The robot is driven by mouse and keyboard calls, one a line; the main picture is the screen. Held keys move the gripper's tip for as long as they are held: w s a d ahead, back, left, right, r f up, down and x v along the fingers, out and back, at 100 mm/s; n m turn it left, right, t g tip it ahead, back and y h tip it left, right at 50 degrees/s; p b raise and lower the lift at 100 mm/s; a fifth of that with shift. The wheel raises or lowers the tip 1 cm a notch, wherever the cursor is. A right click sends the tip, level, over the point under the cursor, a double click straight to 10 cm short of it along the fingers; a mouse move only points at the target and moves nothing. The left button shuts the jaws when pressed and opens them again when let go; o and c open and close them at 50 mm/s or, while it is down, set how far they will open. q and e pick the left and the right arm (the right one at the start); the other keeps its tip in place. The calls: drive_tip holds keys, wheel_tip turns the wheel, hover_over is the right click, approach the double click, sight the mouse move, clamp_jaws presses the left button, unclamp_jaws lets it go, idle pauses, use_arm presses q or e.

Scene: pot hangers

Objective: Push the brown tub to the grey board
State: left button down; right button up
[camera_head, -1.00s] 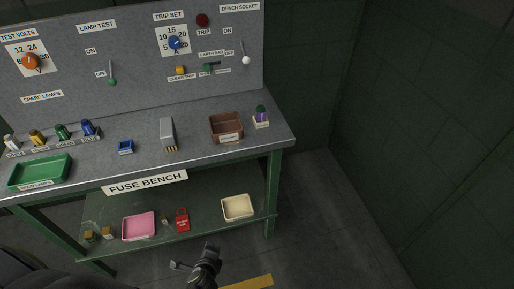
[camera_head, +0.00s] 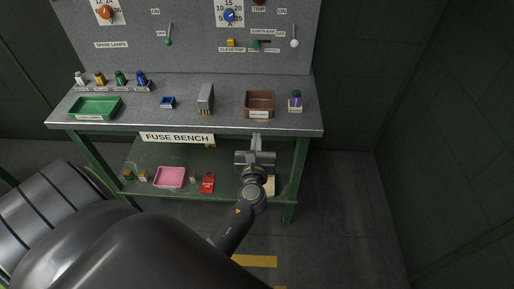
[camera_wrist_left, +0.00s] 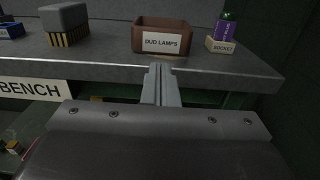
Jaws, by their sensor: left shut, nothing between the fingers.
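The brown tub (camera_head: 259,101) stands on the bench top, right of centre, with a white label on its front. It also shows in the left wrist view (camera_wrist_left: 160,35), where the label reads "DUD LAMPS" or similar. The grey board (camera_head: 200,52) rises upright behind the bench top, and bare bench surface lies between it and the tub. My left gripper (camera_head: 256,138) is shut and empty. It is at the bench's front edge, in front of the tub and apart from it. In the left wrist view its fingers (camera_wrist_left: 160,72) point at the tub. My right gripper is out of view.
A purple-and-green item in a socket holder (camera_head: 295,101) stands close right of the tub. A grey block (camera_head: 206,97) stands to its left, with a blue tray (camera_head: 168,102) farther left. Switches and dials are on the board. The bench's front edge (camera_head: 230,131) is near my gripper.

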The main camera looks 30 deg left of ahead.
sight(258, 116)
use_arm(q)
drive_tip(key=b+x, duration=0.1)
drive_tip(key=x, duration=0.7)
drive_tip(key=shift+x, duration=1.95)
drive_tip(key=shift+s, duration=0.1)
